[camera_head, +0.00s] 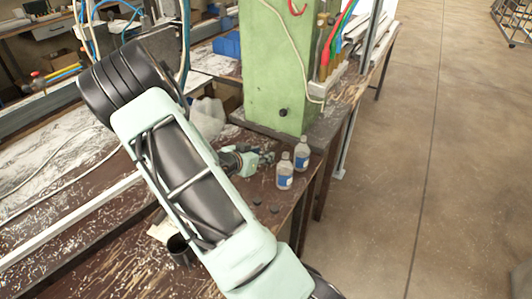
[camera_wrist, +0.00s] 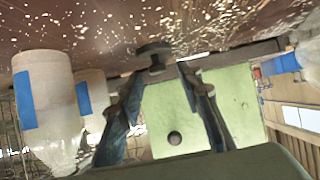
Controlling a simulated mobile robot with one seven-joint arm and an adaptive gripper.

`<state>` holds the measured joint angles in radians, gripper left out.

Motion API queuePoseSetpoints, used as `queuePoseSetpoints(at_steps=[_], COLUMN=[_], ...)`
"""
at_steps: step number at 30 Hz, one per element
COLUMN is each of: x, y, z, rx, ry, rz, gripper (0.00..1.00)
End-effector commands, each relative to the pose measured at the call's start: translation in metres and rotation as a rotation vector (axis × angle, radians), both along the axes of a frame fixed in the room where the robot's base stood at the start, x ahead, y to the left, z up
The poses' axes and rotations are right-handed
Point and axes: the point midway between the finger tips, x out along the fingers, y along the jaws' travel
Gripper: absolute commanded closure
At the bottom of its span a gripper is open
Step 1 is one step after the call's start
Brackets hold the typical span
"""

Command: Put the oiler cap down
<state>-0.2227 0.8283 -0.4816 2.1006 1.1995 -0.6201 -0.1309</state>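My gripper (camera_wrist: 158,72) is open in the wrist view, which shows the scene upside down. A dark cap-like piece (camera_wrist: 153,50), a flat disc with a short stub, shows between the fingertips at the bench surface. It does not visibly touch both fingers. In the head view my gripper (camera_head: 266,158) is low over the bench behind my arm, beside the bottles; its fingertips are small there. Two small dark discs (camera_head: 257,200) (camera_head: 275,209) lie on the bench in front of the bottles. I cannot tell which piece is the oiler cap.
Two clear bottles with blue labels (camera_head: 285,172) (camera_head: 302,153) stand close beside my gripper, near the bench edge. A green column (camera_head: 270,70) rises behind. A dark cup (camera_head: 180,249) stands nearer on the brown bench (camera_head: 110,268). Shavings litter the bench.

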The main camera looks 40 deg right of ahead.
Motion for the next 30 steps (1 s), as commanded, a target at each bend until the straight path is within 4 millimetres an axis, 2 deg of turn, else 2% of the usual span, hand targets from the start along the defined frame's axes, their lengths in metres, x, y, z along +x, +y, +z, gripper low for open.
queuePoseSetpoints(at_steps=[1, 6, 12, 18, 30], x=[-0.002, -0.015, -0.025, -0.029, -0.028], y=[0.011, 0.040, 0.062, 0.069, 0.069], z=[0.008, 0.026, 0.040, 0.044, 0.043], rx=[0.000, 0.000, 0.000, -0.001, -0.001], ry=[-0.003, -0.003, -0.002, -0.001, 0.000], rz=[0.004, 0.003, 0.000, 0.000, -0.001], gripper=[0.67, 0.67, 0.67, 0.67, 0.67])
